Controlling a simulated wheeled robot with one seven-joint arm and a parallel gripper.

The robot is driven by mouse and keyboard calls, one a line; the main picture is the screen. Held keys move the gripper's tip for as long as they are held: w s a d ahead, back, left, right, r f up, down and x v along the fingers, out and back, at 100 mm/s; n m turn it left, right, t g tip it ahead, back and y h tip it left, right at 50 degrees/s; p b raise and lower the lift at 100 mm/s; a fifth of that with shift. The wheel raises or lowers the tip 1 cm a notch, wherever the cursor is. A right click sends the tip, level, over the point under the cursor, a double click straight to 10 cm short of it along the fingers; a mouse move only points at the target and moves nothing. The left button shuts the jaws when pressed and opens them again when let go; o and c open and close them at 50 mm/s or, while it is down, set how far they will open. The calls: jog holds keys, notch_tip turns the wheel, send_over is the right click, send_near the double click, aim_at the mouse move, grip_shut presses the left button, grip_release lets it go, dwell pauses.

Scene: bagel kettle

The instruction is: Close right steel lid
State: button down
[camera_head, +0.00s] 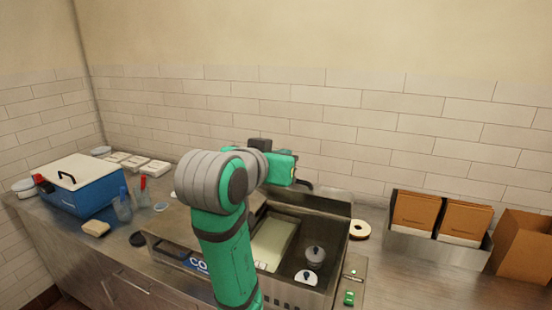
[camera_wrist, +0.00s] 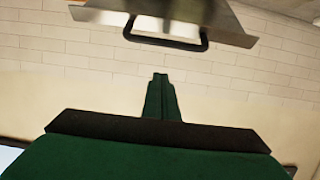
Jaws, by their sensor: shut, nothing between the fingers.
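The right steel lid (camera_head: 325,204) stands raised at the back of the steel bin (camera_head: 318,291), and the bin's right part is open. In the wrist view the lid (camera_wrist: 225,22) shows at the top, with its black bar handle (camera_wrist: 166,43) below it. My gripper (camera_wrist: 160,78) is shut and empty, its green fingers together, apart from the handle in that picture. In the head view my gripper (camera_head: 290,171) is above the back of the bin, close to the raised lid. My arm hides part of the bin and its left side.
Inside the open bin are a pale tray (camera_head: 272,243) and round lidded pots (camera_head: 315,254). A bagel (camera_head: 359,230) lies right of the bin. A steel holder (camera_head: 437,247) with brown packets stands farther right. A blue cooler (camera_head: 82,192) is at left. The back wall is close.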

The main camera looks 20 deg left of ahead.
jog(key=shift+w+f, duration=0.65)
jog(key=shift+w, duration=0.15)
jog(key=shift+s+f, duration=0.95)
jog(key=shift+f, duration=0.3)
jog(key=shift+w+a, duration=0.1)
